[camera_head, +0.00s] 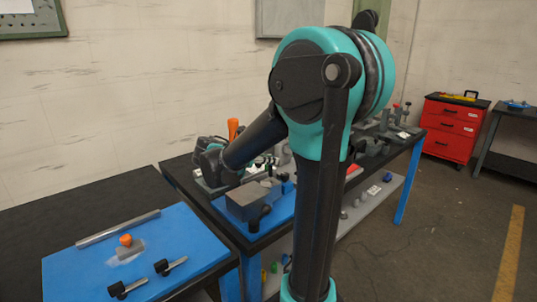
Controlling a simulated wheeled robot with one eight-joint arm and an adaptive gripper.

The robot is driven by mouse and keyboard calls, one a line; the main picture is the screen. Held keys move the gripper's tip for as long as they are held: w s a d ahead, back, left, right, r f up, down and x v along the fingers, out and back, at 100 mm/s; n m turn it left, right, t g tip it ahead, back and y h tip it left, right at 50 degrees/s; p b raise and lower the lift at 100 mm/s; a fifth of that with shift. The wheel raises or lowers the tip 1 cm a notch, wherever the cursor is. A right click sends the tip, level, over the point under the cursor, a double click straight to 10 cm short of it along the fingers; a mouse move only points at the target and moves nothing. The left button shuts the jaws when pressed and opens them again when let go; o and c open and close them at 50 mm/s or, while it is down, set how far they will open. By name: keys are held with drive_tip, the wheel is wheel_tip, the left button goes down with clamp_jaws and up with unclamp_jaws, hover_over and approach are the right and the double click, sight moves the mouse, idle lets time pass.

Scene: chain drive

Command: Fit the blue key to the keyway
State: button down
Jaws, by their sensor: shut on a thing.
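My arm reaches over the dark-topped bench, and my gripper (207,160) is at its far left end, small and partly hidden by my own wrist. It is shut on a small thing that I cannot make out. I cannot pick out the blue key for certain. Small blue pieces (284,177) lie on the bench to the right of the gripper, partly behind my arm. I cannot make out the keyway or its shaft at this size.
A grey block (247,201) stands at the bench front. An orange-topped tool (233,128) stands behind my wrist. A blue board (75,265) at left holds a metal bar (118,227), an orange-knobbed piece (126,241) and two black-handled tools (127,289). A red cabinet (450,130) stands far right.

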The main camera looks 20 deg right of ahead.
sight(268, 183)
drive_tip(key=shift+f, duration=0.45)
drive_tip(key=shift+f, duration=3.1)
idle(0.8)
drive_tip(key=c, duration=1.3)
unclamp_jaws()
drive_tip(key=shift+c, duration=0.2)
drive_tip(key=shift+a, duration=0.15)
drive_tip(key=v, duration=1.1)
drive_tip(key=shift+s+a+r, duration=0.15)
drive_tip(key=shift+s+a, duration=0.1)
drive_tip(key=shift+a, duration=0.05)
